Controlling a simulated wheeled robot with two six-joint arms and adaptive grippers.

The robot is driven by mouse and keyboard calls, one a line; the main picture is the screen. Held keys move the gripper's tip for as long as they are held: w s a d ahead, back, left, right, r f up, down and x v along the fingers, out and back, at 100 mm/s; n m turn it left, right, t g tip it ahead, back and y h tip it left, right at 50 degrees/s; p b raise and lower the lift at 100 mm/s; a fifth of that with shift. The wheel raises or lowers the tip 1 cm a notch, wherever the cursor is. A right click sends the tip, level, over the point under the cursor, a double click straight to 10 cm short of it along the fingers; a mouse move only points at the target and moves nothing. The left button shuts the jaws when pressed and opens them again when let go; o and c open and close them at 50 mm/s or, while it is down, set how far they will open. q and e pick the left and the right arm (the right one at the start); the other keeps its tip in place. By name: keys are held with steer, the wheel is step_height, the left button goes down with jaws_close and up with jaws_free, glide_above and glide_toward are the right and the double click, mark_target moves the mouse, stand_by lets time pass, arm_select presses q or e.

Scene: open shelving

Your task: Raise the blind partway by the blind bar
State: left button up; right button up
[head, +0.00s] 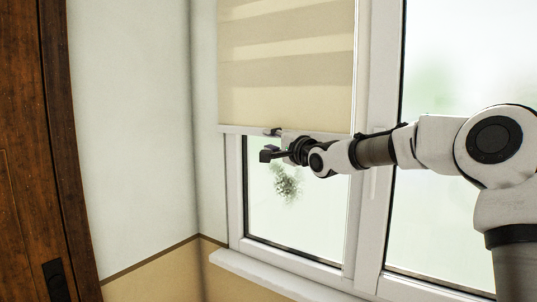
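The beige striped blind (285,85) hangs over the upper part of the left window pane. Its pale blind bar (236,129) runs along the lower edge, level across the pane. My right gripper (269,143) comes in from the right and is at the bar, left of its middle. Its dark fingers are spread apart, one at the height of the bar and one lower. I cannot tell whether a finger touches the bar. My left gripper is not in view.
The white window frame (377,70) has an upright post between the two panes, and a white sill (280,276) juts out below. A dark wooden door (25,140) stands at the far left. The pale wall (130,120) between is bare.

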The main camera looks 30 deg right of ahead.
steer(key=s+a+f+m+h+b, duration=0.1)
steer(key=s+a+f+m+h, duration=0.4)
steer(key=h, duration=0.9)
steer(key=w+d+r+m+p, duration=0.1)
steer(key=w+d+r+p, duration=0.2)
steer(key=w+r, duration=0.2)
steer(key=shift+w+d+m, duration=0.15)
steer(key=shift+d+m, duration=0.15)
steer(key=shift+d, duration=0.1)
steer(key=shift+h, duration=0.3)
jaws_close()
